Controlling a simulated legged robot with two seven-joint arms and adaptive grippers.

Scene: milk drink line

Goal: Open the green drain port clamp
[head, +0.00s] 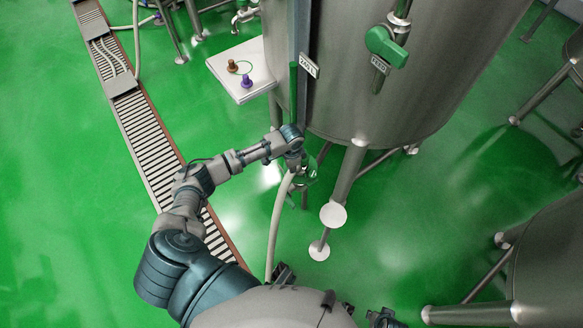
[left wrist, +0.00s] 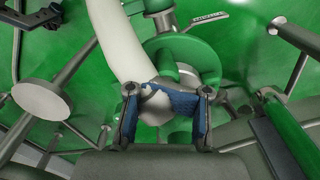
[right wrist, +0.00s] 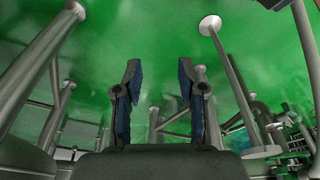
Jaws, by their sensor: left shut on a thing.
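The green drain port clamp (head: 309,174) is a round green piece low under the tank, partly hidden by my left wrist. In the left wrist view the green clamp (left wrist: 197,52) lies just beyond my fingers. A thick white hose (left wrist: 112,38) comes down beside it, and its pale rounded end lies between my finger pads. My left gripper (left wrist: 166,100) is shut on this hose end, close to the clamp; the exact contact is partly hidden. The hose (head: 277,225) hangs to the floor in the head view. My right gripper (right wrist: 160,95) is open and empty, away from the clamp.
The steel tank (head: 400,100) stands above, with a green valve handle (head: 386,46) on its front. A tank leg (head: 347,175) is just right of my left gripper. A white platform (head: 225,68) holds two small knobs. A floor drain grate (head: 150,140) runs on the left.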

